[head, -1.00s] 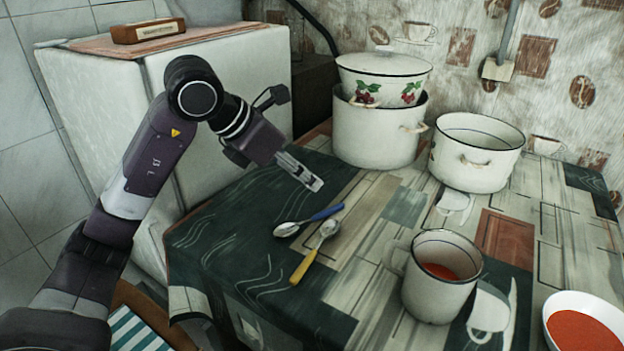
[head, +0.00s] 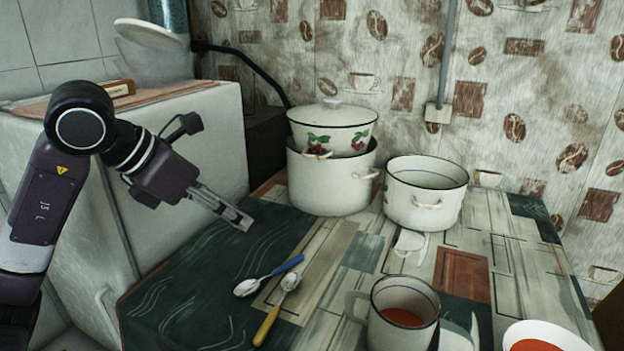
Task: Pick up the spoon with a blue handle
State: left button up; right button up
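The spoon with a blue handle (head: 287,266) lies on the patterned table; its metal bowl points left and its handle points up and right. A spoon with a yellow handle (head: 266,326) lies close beside it, its bowl near the blue handle. My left gripper (head: 246,222) is above the table, up and left of the blue spoon, apart from it. Its fingers look close together, and nothing shows between them; I cannot tell whether they are fully shut. My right gripper is not in view.
An enamel mug (head: 402,318) with red liquid stands right of the spoons. A bowl of red food (head: 548,334) is at the lower right. A lidded pot (head: 333,130) sits on a larger pot (head: 331,185); an open pot (head: 426,193) stands beside them. The left tabletop is clear.

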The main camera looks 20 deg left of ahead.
aim_at(247, 287)
jog(key=k+l, duration=0.25)
jog(key=k, duration=0.25)
jog(key=k+l, duration=0.2)
jog(key=k, duration=0.25)
